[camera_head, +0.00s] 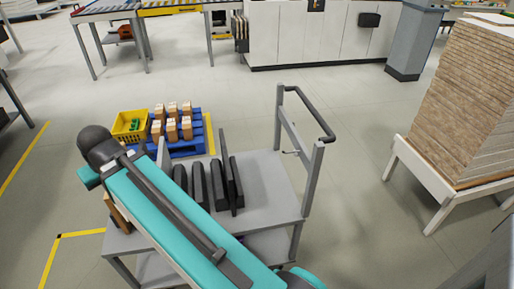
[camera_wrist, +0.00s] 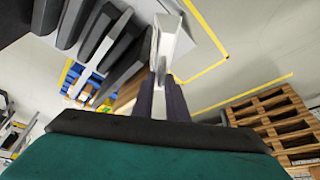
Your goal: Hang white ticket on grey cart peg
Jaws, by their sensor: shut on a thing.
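My gripper (camera_wrist: 162,100) shows in the wrist view, its two dark fingers shut on a thin, pale piece that looks like the white ticket (camera_wrist: 159,62). The piece is seen nearly edge-on, close to a light grey surface, and I cannot tell whether they touch. In the head view my teal arm hides the gripper and ticket. The grey cart (camera_head: 266,180) stands in the middle. A small peg (camera_head: 290,153) sticks out from its upright frame, below the dark handle. No ticket is visible on that peg.
Several dark upright pieces (camera_head: 198,186) stand on the cart. Behind it are a yellow crate (camera_head: 130,125) and a blue pallet (camera_head: 187,147) with small boxes. A tall board stack (camera_head: 465,100) stands right. Floor between cart and stack is clear.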

